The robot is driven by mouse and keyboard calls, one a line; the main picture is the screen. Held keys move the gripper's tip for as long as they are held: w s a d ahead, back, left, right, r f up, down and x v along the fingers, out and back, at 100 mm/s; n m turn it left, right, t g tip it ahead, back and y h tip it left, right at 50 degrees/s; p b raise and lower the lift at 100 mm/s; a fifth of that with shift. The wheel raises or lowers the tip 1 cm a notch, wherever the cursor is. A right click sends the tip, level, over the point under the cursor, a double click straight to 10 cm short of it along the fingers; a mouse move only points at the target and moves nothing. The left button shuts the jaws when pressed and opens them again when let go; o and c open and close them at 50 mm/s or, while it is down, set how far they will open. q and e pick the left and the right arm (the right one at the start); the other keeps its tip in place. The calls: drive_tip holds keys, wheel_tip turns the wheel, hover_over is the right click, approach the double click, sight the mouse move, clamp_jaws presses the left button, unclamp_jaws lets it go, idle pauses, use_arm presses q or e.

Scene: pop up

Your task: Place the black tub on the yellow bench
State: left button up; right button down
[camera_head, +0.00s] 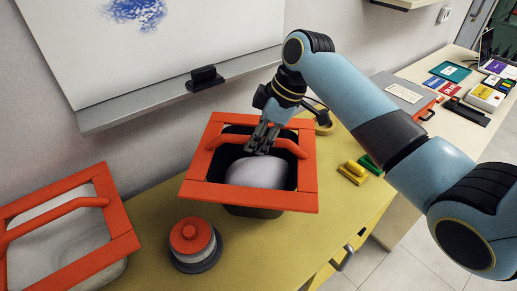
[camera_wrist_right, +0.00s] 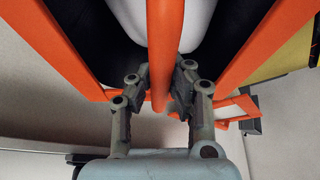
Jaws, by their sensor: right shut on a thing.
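The black tub (camera_head: 236,134) has an orange square rim and an orange cross handle, with a pale rounded thing inside. It appears over the yellow bench (camera_head: 345,215); whether its base touches the bench top cannot be told. My right gripper (camera_head: 263,139) is shut on the orange handle (camera_head: 283,143) at the tub's far side. In the right wrist view the gripper (camera_wrist_right: 158,98) has its fingers on both sides of the orange handle (camera_wrist_right: 160,45). My left gripper is not in view.
An orange-rimmed white tub (camera_head: 120,228) stands at the left. A round pot with a red lid (camera_head: 190,235) is near the tub's front left. Yellow and green blocks (camera_head: 352,172) lie to the right. A whiteboard ledge (camera_head: 180,95) juts out behind.

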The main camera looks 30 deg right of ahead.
sight(259, 156)
drive_tip(key=shift+f, duration=1.6)
drive_tip(key=c, duration=1.3)
unclamp_jaws()
drive_tip(key=shift+s, duration=0.1)
drive_tip(key=v, duration=1.2)
